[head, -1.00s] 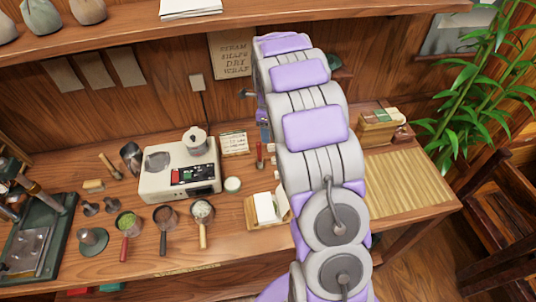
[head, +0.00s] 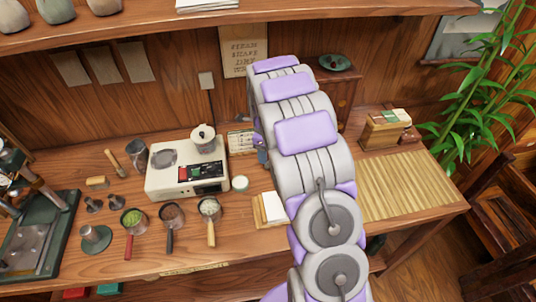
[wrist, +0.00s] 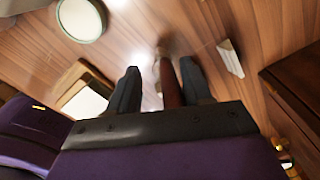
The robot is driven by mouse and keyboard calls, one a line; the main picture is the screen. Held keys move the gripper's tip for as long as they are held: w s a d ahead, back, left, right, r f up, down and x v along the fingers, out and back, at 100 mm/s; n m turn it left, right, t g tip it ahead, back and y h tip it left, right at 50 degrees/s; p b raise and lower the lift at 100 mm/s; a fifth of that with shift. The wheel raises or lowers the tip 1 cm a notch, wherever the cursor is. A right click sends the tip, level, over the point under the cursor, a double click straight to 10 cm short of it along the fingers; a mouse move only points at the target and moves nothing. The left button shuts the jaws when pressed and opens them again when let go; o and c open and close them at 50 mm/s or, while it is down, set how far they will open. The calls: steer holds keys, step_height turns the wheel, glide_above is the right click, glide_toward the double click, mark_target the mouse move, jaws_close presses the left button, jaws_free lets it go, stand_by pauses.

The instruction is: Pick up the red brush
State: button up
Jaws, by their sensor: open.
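The red brush (wrist: 172,85) shows in the wrist view, with a dark red handle and a paler far end, above or on the wooden table. My gripper (wrist: 160,80) is open in the wrist view, with one dark finger on each side of the brush. A gap shows between the handle and each finger, so it is not clamped. The near end of the brush is hidden by the gripper body. In the head view my arm covers the brush and most of my gripper.
A round pale-topped tin (head: 240,183) and a tray with white paper (head: 259,213) lie left of my arm. A dark wooden cabinet (wrist: 299,88) stands close on the right in the wrist view. A small pale block (wrist: 231,58) lies nearby.

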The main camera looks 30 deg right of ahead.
steer(key=shift+a, duration=0.5)
steer(key=shift+c, duration=0.7)
steer(key=shift+a, duration=0.1)
steer(key=shift+c, duration=0.8)
steer(key=d, duration=0.3)
steer(key=shift+d+f, duration=0.15)
steer(key=shift+d, duration=0.25)
steer(key=c, duration=0.4)
steer(key=shift+d, duration=0.2)
jaws_close()
steer(key=shift+a, duration=1.35)
steer(key=shift+d+r, duration=0.2)
steer(key=shift+d, duration=0.5)
steer(key=r, duration=0.3)
steer(key=r+p, duration=0.1)
steer(key=r, duration=0.2)
steer(key=r+p, duration=0.1)
steer(key=r, duration=0.2)
steer(key=shift+w+a+r, duration=0.1)
steer(key=shift+a, duration=0.25)
steer(key=shift+d+r, duration=0.1)
steer(key=shift+r, duration=0.15)
steer(key=shift+d, duration=0.15)
